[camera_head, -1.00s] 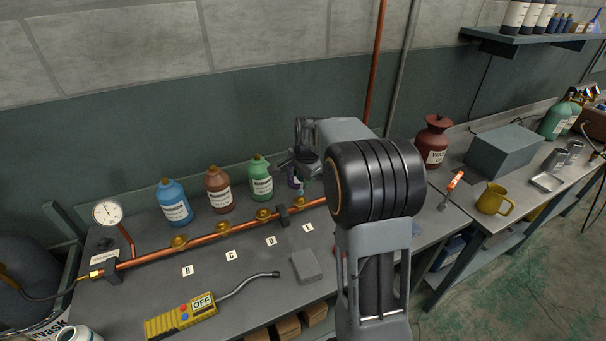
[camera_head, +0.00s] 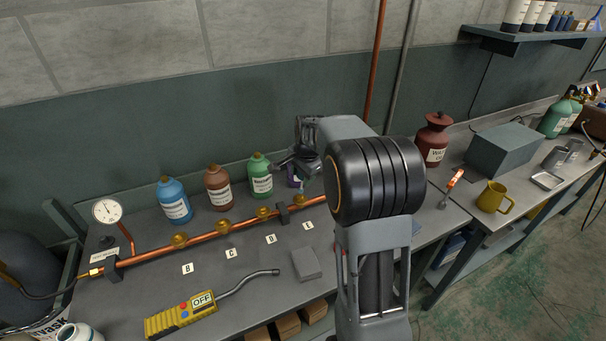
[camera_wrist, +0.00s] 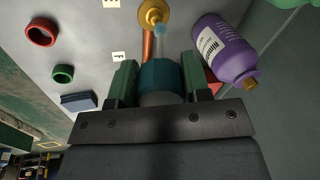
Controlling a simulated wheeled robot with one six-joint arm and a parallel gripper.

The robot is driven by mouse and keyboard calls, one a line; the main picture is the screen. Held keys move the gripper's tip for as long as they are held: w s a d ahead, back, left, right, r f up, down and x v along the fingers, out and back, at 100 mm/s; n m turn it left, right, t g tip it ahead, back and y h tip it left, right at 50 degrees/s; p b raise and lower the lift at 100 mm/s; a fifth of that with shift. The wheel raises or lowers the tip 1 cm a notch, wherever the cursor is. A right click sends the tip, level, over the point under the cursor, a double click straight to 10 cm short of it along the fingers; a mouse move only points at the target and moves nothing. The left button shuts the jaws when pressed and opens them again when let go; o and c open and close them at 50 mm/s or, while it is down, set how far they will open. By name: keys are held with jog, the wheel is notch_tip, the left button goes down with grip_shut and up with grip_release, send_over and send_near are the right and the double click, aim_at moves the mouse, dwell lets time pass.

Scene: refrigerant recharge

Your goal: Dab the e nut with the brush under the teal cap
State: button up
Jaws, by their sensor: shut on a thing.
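My gripper (camera_wrist: 160,78) is shut on the teal cap (camera_wrist: 158,74) in the wrist view. A thin pale brush (camera_wrist: 160,45) with a bluish tip extends from the cap toward a brass nut (camera_wrist: 153,13) on the copper pipe. The tip overlaps the nut's near edge in the picture; I cannot tell whether they touch. A letter label (camera_wrist: 119,57) beside the pipe is too small to read surely. In the head view my gripper (camera_head: 302,181) is over the pipe's right part, partly hidden by my arm.
A purple bottle (camera_wrist: 222,50) stands close to the right of my gripper in the wrist view. Green (camera_head: 260,180), brown (camera_head: 218,192) and blue bottles (camera_head: 173,204) stand behind the copper pipe (camera_head: 205,231). A yellow detector (camera_head: 181,318) and grey block (camera_head: 306,265) lie in front.

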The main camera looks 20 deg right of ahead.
jog(key=shift+f+b, duration=0.35)
jog(key=shift+f, duration=0.35)
dwell(1.2)
jog(key=shift+r, duration=0.15)
jog(key=shift+w+r+p+v, duration=0.1)
jog(key=shift+w+p+v, duration=0.15)
jog(key=shift+p+v, duration=0.75)
jog(key=shift+w+r+p+v, duration=0.1)
jog(key=shift+w+p+v, duration=0.2)
jog(key=shift+p+v, duration=0.75)
jog(key=shift+w+p+v, duration=0.25)
jog(key=shift+p+v, duration=0.4)
jog(key=shift+v, duration=0.65)
